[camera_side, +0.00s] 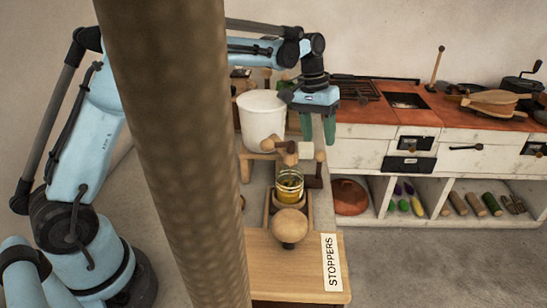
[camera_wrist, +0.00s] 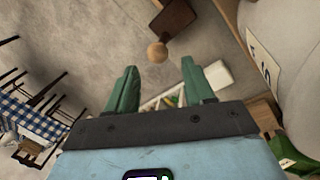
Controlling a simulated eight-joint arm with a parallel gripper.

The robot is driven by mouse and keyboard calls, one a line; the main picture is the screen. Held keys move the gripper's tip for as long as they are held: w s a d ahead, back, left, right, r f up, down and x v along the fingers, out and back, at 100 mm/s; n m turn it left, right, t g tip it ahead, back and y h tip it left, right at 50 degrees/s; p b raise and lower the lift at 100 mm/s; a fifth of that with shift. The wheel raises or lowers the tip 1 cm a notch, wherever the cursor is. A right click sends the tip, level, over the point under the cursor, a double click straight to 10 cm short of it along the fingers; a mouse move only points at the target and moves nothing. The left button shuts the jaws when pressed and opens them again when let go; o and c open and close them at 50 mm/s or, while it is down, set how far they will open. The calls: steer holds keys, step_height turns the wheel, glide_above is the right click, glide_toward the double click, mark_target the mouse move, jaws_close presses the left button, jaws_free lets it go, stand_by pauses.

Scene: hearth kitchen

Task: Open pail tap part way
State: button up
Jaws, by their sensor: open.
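The white pail (camera_side: 262,118) stands on a wooden stand behind the near bench. At its lower front is a wooden tap-like fitting (camera_side: 284,146); I cannot tell how far it is turned. My gripper (camera_side: 318,128) points down to the right of the pail, its green fingers apart and empty, above and near a round wooden knob (camera_side: 320,156) on a dark post. In the wrist view my gripper (camera_wrist: 157,82) is open, with the knob (camera_wrist: 157,52) beyond the fingertips and the pail (camera_wrist: 297,70) at the right edge. A glass jar (camera_side: 290,184) with yellow contents sits below the fitting.
A large wooden ball (camera_side: 289,224) stands in front of the jar. A STOPPERS label (camera_side: 331,262) lies on the near bench. A kitchen counter (camera_side: 385,118) with shelves runs along the right. A thick brown post (camera_side: 175,150) blocks part of the side view.

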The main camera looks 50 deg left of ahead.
steer(key=shift+w+d+f, duration=0.1)
steer(key=shift+d+f, duration=0.15)
steer(key=shift+f, duration=0.8)
steer(key=shift+d+f, duration=0.2)
steer(key=shift+f, duration=0.85)
